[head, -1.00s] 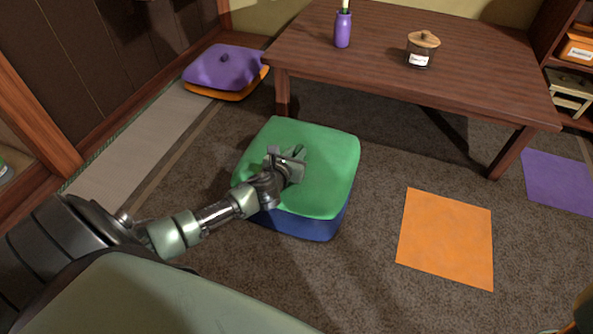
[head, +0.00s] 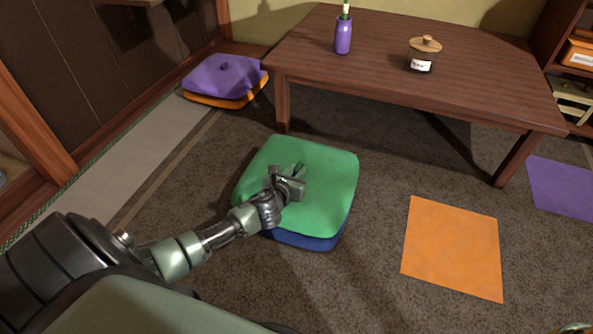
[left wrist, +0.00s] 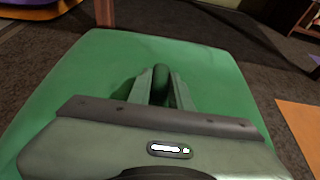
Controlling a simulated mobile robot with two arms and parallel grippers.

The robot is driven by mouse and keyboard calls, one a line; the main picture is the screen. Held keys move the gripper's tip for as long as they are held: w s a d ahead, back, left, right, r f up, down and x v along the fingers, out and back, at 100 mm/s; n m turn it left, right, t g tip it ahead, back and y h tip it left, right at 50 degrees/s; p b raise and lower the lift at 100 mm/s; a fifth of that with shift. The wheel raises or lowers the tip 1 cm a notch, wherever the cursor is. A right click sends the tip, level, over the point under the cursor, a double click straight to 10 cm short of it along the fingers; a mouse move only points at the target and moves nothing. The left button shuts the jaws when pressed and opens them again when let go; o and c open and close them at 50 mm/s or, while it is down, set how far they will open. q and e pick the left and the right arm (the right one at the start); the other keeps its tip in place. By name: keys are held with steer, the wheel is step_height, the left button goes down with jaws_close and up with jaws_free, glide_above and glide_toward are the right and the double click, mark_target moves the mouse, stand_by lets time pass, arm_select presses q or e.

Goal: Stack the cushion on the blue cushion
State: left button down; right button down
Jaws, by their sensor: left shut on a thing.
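The green cushion (head: 325,185) lies flat over the blue cushion (head: 305,241), which shows only as a strip along its front edge. Whether the two touch across their whole faces cannot be seen. My left gripper (head: 291,181) is shut on a green knob at the middle of the green cushion's top. In the left wrist view, the fingers (left wrist: 160,85) close around this knob, and the green cushion (left wrist: 215,85) fills most of the picture and hides the blue one. My right gripper is not clearly in view.
A wooden table (head: 360,70) stands behind, with a purple vase (head: 343,36) and a lidded jar (head: 422,60). A purple cushion (head: 215,76) lies on an orange one (head: 240,99) at the back left. An orange mat (head: 452,248) and a purple mat (head: 562,187) lie right.

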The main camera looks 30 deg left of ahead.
arm_select(q)
steer(key=shift+f, duration=0.15)
steer(key=c, duration=1.3)
jaws_free()
